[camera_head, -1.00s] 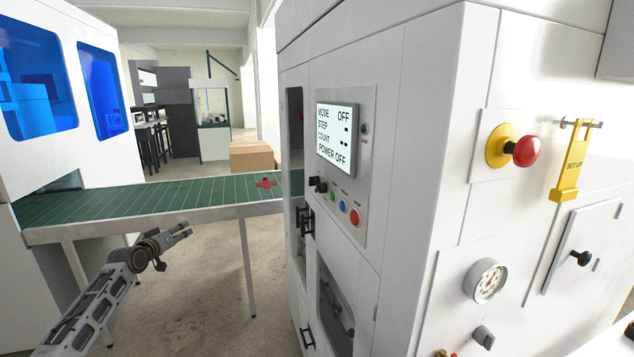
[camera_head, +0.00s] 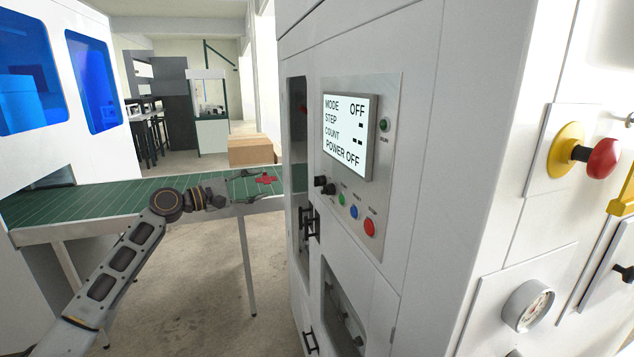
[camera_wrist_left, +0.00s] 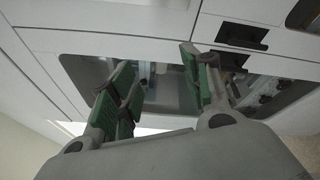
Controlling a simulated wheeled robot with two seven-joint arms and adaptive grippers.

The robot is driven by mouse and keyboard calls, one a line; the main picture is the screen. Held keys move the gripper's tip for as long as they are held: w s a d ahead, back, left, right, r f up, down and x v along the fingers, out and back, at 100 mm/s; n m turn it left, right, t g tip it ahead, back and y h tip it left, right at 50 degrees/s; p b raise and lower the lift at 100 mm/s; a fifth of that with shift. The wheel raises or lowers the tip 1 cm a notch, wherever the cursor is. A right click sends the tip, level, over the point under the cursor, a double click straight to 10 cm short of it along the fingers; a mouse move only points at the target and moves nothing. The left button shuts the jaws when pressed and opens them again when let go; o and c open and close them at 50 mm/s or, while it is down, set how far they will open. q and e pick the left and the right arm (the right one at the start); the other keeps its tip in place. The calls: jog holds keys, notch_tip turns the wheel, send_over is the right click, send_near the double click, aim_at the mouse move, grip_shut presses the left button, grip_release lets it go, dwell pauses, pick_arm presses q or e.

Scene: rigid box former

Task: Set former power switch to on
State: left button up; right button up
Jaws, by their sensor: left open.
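The former (camera_head: 440,120) is the tall white machine on the right. Its screen (camera_head: 346,135) reads MODE OFF and POWER OFF. Below the screen are a black knob (camera_head: 323,185) and green, blue and red buttons; their labels are too small to read, so I cannot tell which control is the power switch. My left gripper (camera_head: 262,186) is open and empty, left of the panel and apart from it, in front of the conveyor edge. In the left wrist view, its green-padded fingers (camera_wrist_left: 158,62) are spread before a machine window and dark handles (camera_wrist_left: 240,36). My right gripper is out of view.
A green conveyor (camera_head: 110,200) runs behind my left arm, with a red piece (camera_head: 266,180) on it. A red emergency knob (camera_head: 602,158) and a gauge (camera_head: 528,305) are on the former's right face.

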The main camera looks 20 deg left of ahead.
pick_arm(q)
jog(key=s+d+n+g+h, duration=0.3)
jog(key=d+n, duration=0.1)
jog(key=n, duration=0.4)
jog(key=shift+s+d+r, duration=0.3)
jog(key=shift+s+d, duration=0.05)
jog(key=shift+d, duration=0.05)
jog(key=shift+d, duration=0.1)
jog(key=p, duration=0.3)
send_near(319, 181)
jog(key=w+a+x, duration=0.1)
jog(key=x, duration=0.5)
jog(key=shift+w+d+f, duration=0.15)
jog(key=shift+w+d, duration=0.1)
jog(key=shift+d, duration=0.3)
jog(key=shift+w+d+f, duration=0.1)
jog(key=shift+w+d, duration=0.15)
jog(key=shift+d, duration=0.25)
